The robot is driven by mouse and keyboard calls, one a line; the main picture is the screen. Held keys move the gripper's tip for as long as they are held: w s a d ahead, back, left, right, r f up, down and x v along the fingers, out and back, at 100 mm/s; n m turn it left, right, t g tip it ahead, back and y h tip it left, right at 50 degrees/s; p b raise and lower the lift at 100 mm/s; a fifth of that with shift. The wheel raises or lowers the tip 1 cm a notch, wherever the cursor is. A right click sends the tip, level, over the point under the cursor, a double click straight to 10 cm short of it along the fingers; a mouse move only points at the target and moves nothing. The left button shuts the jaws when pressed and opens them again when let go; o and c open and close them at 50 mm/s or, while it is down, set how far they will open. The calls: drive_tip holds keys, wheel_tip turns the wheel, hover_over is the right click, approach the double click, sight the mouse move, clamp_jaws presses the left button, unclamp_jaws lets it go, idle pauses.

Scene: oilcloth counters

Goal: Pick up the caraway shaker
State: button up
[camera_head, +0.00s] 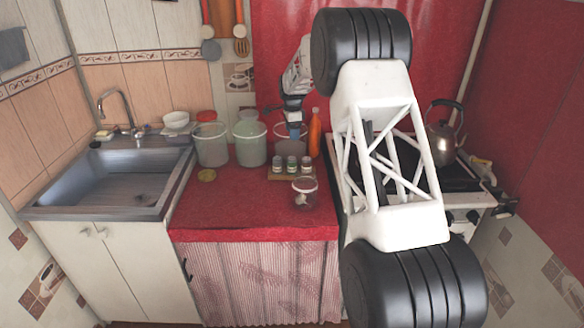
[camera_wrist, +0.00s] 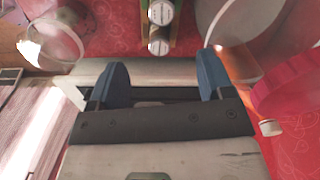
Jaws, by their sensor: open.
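Three small shakers with pale lids stand in a row on a wooden rack (camera_head: 291,175) on the red counter: a left one (camera_head: 278,163), a middle one (camera_head: 292,164) and a right one (camera_head: 306,164). Their labels are too small to read, so I cannot tell which is the caraway shaker. My gripper (camera_head: 293,130) is above and behind the row. In the wrist view my gripper (camera_wrist: 163,82) has its blue fingers wide apart with nothing between them. Two shaker lids (camera_wrist: 160,12) (camera_wrist: 159,46) show just beyond the fingers; the third shaker is not clearly seen there.
A glass jar (camera_head: 305,192) stands in front of the rack. Clear tubs (camera_head: 211,144) (camera_head: 250,143) stand at left, another tub (camera_head: 284,138) and an orange bottle (camera_head: 315,136) behind. A kettle (camera_head: 442,140) is on the stove at right. The counter's front left is clear.

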sight(292, 159)
drive_tip(key=shift+w+a+f, duration=0.1)
drive_tip(key=shift+w, duration=0.05)
drive_tip(key=shift+f, duration=0.1)
drive_tip(key=shift+f, duration=5.15)
drive_tip(key=shift+f, duration=0.1)
drive_tip(key=shift+f, duration=2.4)
drive_tip(key=shift+c, duration=0.3)
drive_tip(key=c, duration=1)
